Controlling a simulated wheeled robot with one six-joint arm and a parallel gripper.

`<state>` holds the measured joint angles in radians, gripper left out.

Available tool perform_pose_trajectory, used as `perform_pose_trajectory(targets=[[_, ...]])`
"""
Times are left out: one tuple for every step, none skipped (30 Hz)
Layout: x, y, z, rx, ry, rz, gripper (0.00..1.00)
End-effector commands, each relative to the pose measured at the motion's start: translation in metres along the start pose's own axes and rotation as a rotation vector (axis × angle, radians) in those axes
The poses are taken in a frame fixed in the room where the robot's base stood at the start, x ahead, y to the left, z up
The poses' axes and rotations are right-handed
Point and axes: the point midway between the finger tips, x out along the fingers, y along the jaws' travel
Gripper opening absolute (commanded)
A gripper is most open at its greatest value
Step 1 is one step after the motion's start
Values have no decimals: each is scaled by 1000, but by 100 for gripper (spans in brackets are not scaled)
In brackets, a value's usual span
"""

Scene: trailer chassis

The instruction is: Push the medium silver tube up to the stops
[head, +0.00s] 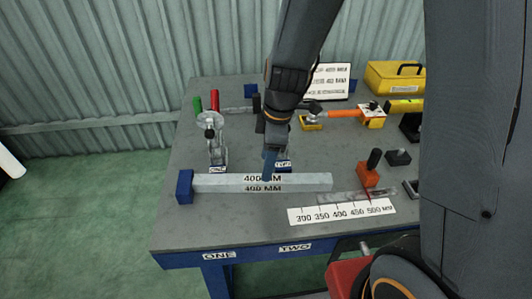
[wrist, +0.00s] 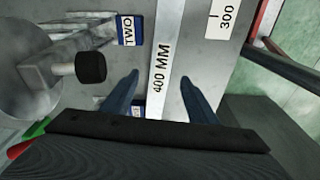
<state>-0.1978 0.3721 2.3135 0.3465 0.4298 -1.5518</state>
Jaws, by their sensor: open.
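The silver tube (head: 225,184), marked 400 MM, lies lengthwise along the front of the bench. Its left end is at the blue end block (head: 185,186); I cannot tell whether they touch. Its right end is short of the orange block with a black knob (head: 368,178). My gripper (head: 269,170) is over the middle of the tube, fingers pointing down. In the wrist view the open fingers (wrist: 160,90) stand either side of the tube (wrist: 166,50), apart from it. Blue blocks labelled ONE (head: 217,169) and TWO (head: 283,165) stand just behind the tube; TWO (wrist: 131,30) also shows in the wrist view.
A white scale plate (head: 340,213) marked 300 to 500 MM lies at the front right. A clamp with a black tip (wrist: 90,67) is beside the fingers. A yellow toolbox (head: 394,78) and other tools fill the back.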

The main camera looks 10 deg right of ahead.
Motion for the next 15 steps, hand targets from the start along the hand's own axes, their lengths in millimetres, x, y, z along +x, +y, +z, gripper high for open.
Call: perform_pose_trajectory(targets=[[4, -1, -1, -6, 0, -3, 53], [6, -1, -2, -7, 0, -4, 53], [10, -1, -2, -7, 0, -4, 53], [13, -1, -2, -8, 0, -4, 53], [17, -2, -2, -8, -1, -5, 53], [22, -2, -2, -6, -1, -5, 53], [26, -2, -1, -6, -2, -5, 53], [31, -2, -1, -7, -1, -5, 53], [36, -2, -2, -5, 0, -5, 53], [41, -1, -1, -6, -1, -4, 53], [45, -1, -1, -5, -1, -4, 53], [50, -1, -1, -4, -1, -4, 53], [54, -1, 0, -5, -2, -3, 53], [57, -1, -1, -3, -1, -2, 53], [62, -1, -1, -4, 0, -3, 53]])
